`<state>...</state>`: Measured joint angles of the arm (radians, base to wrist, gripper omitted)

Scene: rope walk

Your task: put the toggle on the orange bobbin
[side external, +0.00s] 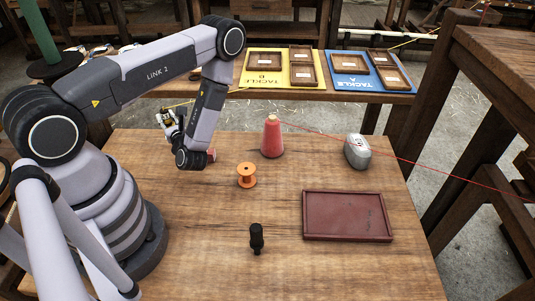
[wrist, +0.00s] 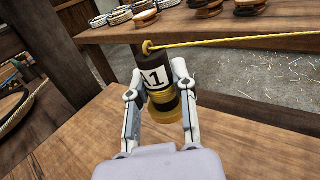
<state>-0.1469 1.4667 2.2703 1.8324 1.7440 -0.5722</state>
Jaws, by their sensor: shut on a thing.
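The orange bobbin (side external: 246,176) stands upright on the wooden table in the side view, with nothing on top of it. A small black piece (side external: 257,238), perhaps the toggle, stands nearer the front of the table. My gripper (wrist: 160,84) is shut on a dark cylinder (wrist: 155,79) with yellow bands and a white label reading 1. Its fingers are on both sides of it. In the side view my gripper (side external: 170,124) is at the table's far left edge, away from the bobbin, and the held cylinder is small there. I cannot tell whether this cylinder is the toggle.
A red cone (side external: 272,138) with red thread running right, a grey block (side external: 357,151) and a dark red tray (side external: 347,238) are on the table. A reddish thing (side external: 211,155) is partly hidden behind my wrist. A yellow line (wrist: 240,40) runs right from the cylinder's top.

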